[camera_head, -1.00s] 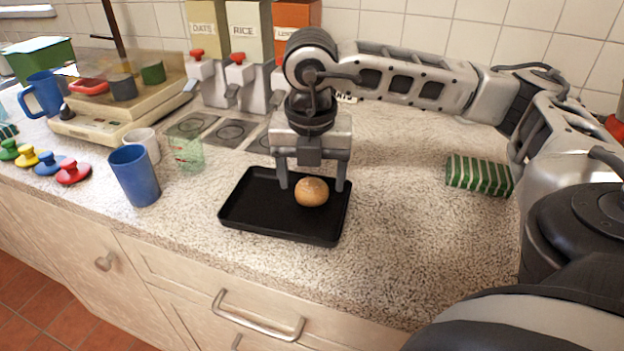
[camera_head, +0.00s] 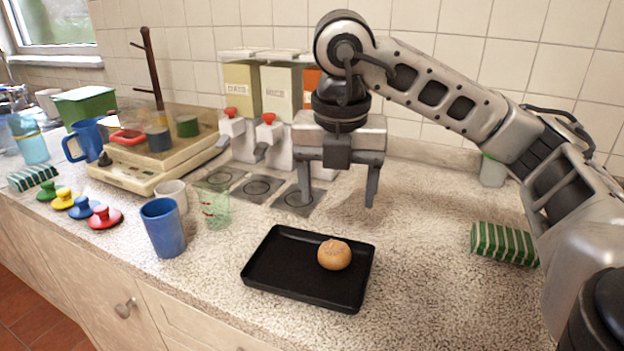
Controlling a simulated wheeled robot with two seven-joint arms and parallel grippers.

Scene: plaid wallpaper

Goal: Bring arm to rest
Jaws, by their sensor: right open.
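My right gripper (camera_head: 338,198) is open and empty. Its arm comes in from the right, and the two fingers point down above the counter, over the far side of the black tray (camera_head: 262,262). A round brown bun (camera_head: 334,254) lies in the right part of the tray, clear of the fingers. My left gripper is not in view.
A blue cup (camera_head: 163,228) and a clear green glass (camera_head: 215,208) stand left of the tray. Dispensers (camera_head: 276,90) stand behind the gripper against the tiled wall. A green striped packet (camera_head: 504,243) lies at right.

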